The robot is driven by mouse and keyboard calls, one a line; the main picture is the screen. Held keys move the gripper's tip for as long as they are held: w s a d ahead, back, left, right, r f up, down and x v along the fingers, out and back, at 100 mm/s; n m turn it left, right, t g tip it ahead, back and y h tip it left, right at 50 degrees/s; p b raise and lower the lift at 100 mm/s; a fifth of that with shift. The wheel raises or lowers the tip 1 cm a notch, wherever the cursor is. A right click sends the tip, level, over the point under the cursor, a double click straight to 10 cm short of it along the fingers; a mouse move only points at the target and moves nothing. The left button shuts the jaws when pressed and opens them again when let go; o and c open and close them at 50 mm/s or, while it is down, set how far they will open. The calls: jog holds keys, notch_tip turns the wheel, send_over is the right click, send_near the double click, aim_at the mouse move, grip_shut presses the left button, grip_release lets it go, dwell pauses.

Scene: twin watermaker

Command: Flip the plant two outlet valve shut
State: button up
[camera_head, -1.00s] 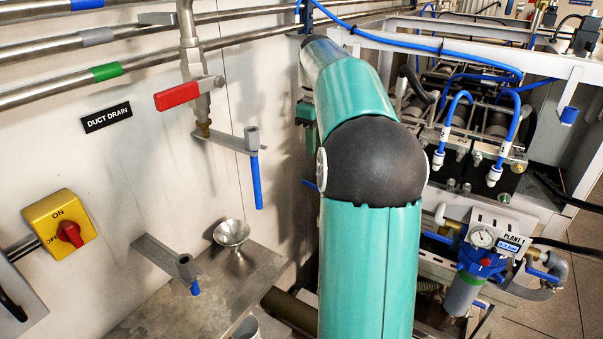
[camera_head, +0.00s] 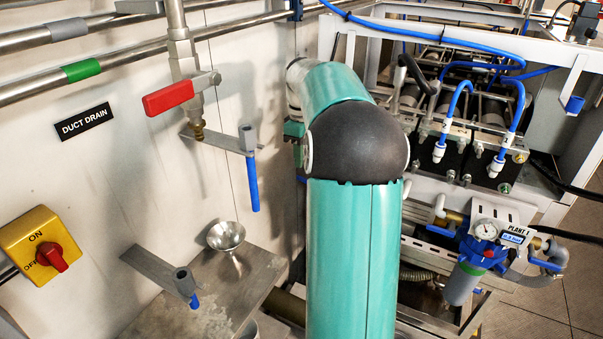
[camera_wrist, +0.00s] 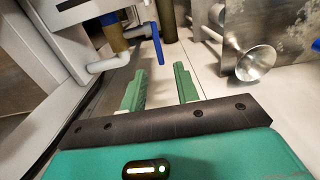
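My gripper (camera_wrist: 160,76) shows in the wrist view with its two green fingers apart and nothing between them. A narrow blue handle or tube end (camera_wrist: 157,43) stands just beyond the fingertips, apart from them. A brass fitting (camera_wrist: 115,36) and a pale pipe elbow (camera_wrist: 106,62) are to its left. I cannot tell whether the blue part belongs to the plant two outlet valve, as no plant two label is readable. In the head view my teal arm hides my gripper and the area behind it.
The PLANT 1 gauge unit (camera_head: 486,232) is at the right. A red-handled valve (camera_head: 169,98), a DUCT DRAIN label (camera_head: 84,122) and a yellow switch (camera_head: 40,246) are on the left wall. A metal funnel (camera_head: 226,236) also shows in the wrist view (camera_wrist: 255,63), right of the fingers.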

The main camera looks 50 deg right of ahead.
notch_tip(320, 180, down, 7)
jog(key=shift+r, duration=0.15)
grip_shut()
